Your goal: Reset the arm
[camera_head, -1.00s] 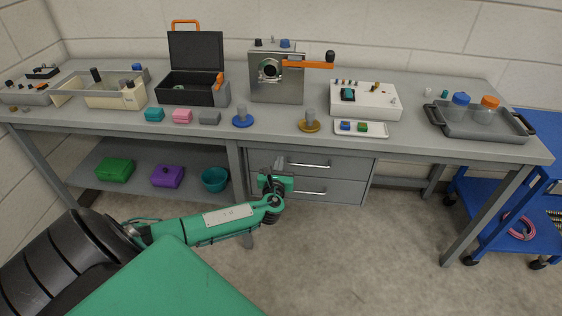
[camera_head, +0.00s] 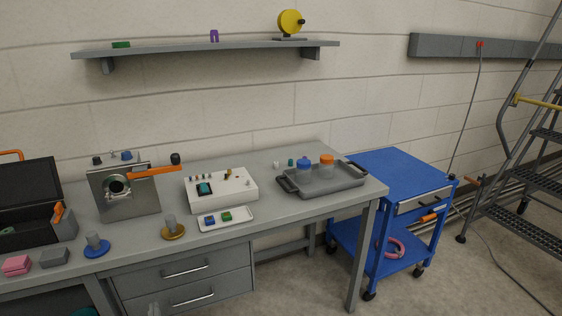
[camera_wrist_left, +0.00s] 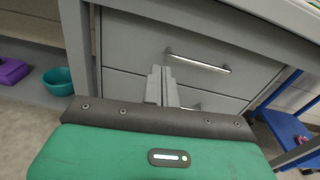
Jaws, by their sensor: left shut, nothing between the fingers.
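My left gripper (camera_wrist_left: 162,88) shows in the left wrist view with its two grey fingers together and nothing between them. It is in front of the grey drawers (camera_wrist_left: 190,60) under the bench. In the head view only the tip of my left gripper (camera_head: 154,309) shows at the bottom edge, by the lower drawer. Whether the fingers touch the drawer front cannot be told. The rest of my left arm is out of the head view. My right gripper is in neither view.
The grey bench (camera_head: 285,226) carries a metal box with an orange lever (camera_head: 130,190), a white control box (camera_head: 222,190) and a tray with bottles (camera_head: 340,182). A blue cart (camera_head: 400,170) stands at its right end. A teal bowl (camera_wrist_left: 58,81) sits on the lower shelf.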

